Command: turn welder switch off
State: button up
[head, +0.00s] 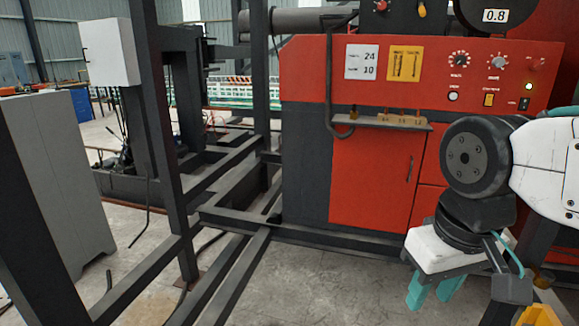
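The welder (305,70) is a large red machine with a control panel at the upper right of the head view.
A small shelf (390,121) juts out above the red cabinet door (372,180). Dark steel frame beams (170,150) fill the left. Grey floor (290,290) in front is clear.

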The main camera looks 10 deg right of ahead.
aim_at(534, 64)
jog(key=z, duration=0.5)
jog(key=i, duration=2.1)
jog(key=z, duration=0.6)
